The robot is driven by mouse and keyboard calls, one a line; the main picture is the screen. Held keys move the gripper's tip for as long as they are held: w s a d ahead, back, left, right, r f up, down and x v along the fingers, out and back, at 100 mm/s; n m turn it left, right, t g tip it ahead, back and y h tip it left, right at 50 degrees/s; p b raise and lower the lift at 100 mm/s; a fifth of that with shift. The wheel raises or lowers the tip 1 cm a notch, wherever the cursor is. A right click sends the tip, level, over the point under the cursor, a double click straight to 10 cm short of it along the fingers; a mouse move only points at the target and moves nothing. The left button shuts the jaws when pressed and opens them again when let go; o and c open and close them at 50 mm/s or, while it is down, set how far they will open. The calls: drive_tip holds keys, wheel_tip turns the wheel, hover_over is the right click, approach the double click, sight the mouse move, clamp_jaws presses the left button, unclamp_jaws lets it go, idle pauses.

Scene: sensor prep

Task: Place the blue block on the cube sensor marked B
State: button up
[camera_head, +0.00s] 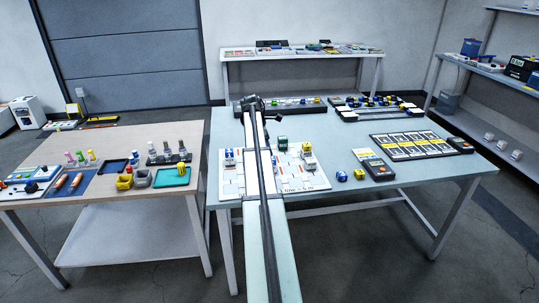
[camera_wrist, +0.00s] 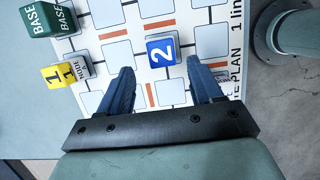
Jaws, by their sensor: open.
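I cannot make out the letter B on any sensor.
A green block marked base (camera_wrist: 48,18) stands at the wrist view's upper left; the green block (camera_head: 282,140) also shows in the head view. Small blocks (camera_head: 342,176), a dark device (camera_head: 375,168) and a card panel (camera_head: 410,147) lie right of the sheet. Loaded trays (camera_head: 370,109) line the back.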

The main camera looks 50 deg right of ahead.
drive_tip(key=v, duration=0.6)
drive_tip(key=shift+r, duration=0.4)
drive_tip(key=shift+w+a, duration=0.1)
